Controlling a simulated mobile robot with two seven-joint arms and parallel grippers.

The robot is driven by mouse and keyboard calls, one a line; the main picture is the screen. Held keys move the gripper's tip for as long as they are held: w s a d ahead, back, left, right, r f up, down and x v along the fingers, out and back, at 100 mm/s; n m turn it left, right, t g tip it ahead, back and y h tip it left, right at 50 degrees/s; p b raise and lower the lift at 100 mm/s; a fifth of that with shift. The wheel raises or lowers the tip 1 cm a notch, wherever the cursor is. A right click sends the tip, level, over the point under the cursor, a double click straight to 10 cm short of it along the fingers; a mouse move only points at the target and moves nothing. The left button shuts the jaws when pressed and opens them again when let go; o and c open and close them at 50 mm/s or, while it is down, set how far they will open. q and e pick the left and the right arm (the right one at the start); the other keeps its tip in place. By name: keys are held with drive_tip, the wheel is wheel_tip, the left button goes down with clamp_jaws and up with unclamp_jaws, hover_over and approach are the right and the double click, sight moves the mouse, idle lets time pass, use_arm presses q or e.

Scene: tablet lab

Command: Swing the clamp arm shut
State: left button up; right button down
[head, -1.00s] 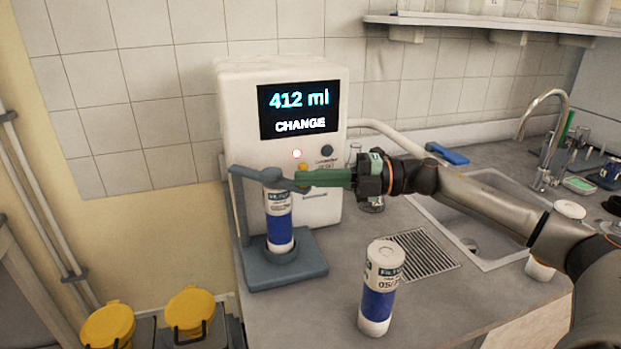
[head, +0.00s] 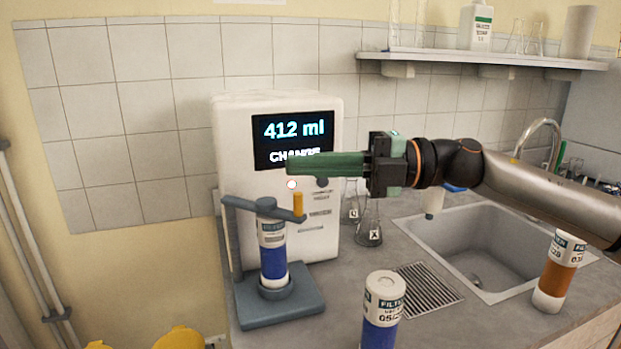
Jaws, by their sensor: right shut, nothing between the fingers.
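My right gripper (head: 290,164) has green fingers, shut and empty. It shows above the yellow knob, in front of the machine's screen, apart from the clamp arm. My left gripper is not in view.
The white machine (head: 230,140) reads 412 ml, its lower word partly covered by my fingers. Another blue-banded cartridge (head: 381,325) stands at the front. Flasks (head: 369,225) stand behind the drain grille (head: 428,288).

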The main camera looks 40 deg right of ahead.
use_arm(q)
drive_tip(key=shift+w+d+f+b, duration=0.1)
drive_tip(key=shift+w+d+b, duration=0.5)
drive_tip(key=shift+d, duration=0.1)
use_arm(e)
drive_tip(key=s, duration=0.1)
drive_tip(key=s+a+r, duration=0.2)
drive_tip(key=shift+s+a, duration=0.2)
drive_tip(key=shift+s, duration=0.2)
